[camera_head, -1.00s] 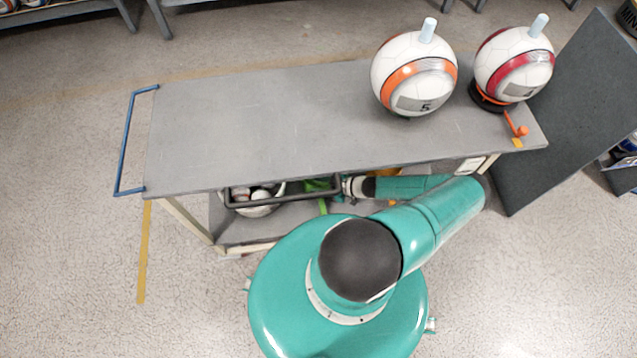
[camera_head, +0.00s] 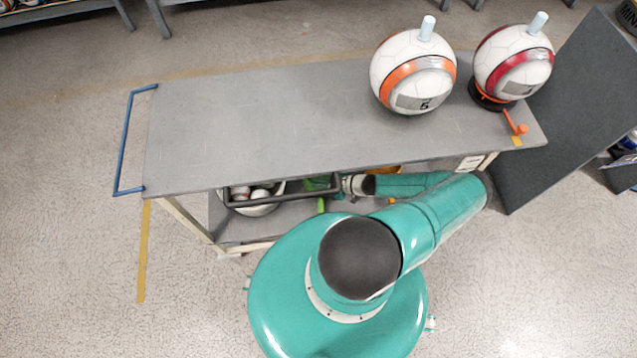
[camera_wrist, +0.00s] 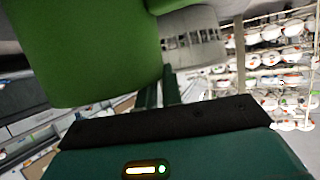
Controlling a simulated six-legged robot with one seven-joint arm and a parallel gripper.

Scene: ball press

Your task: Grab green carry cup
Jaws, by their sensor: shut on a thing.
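The green carry cup (camera_wrist: 85,50) fills the upper left of the wrist view, very close to the camera. My gripper's two narrow dark green fingers (camera_wrist: 159,92) reach up to its lower right edge and are shut on it; the exact contact is partly hidden. In the head view green parts of the cup (camera_head: 317,184) show at the right end of a black-framed tray under the tabletop. My wrist reaches in there from the right, and the fingers are hidden behind the frame and tabletop edge.
The grey cart top (camera_head: 250,130) overhangs the lower shelf. A black-framed tray (camera_head: 290,197) holds several whitish balls at left. An orange-banded ball (camera_head: 402,80) and a red-banded ball (camera_head: 510,60) stand on top. A dark panel (camera_head: 570,110) leans at right.

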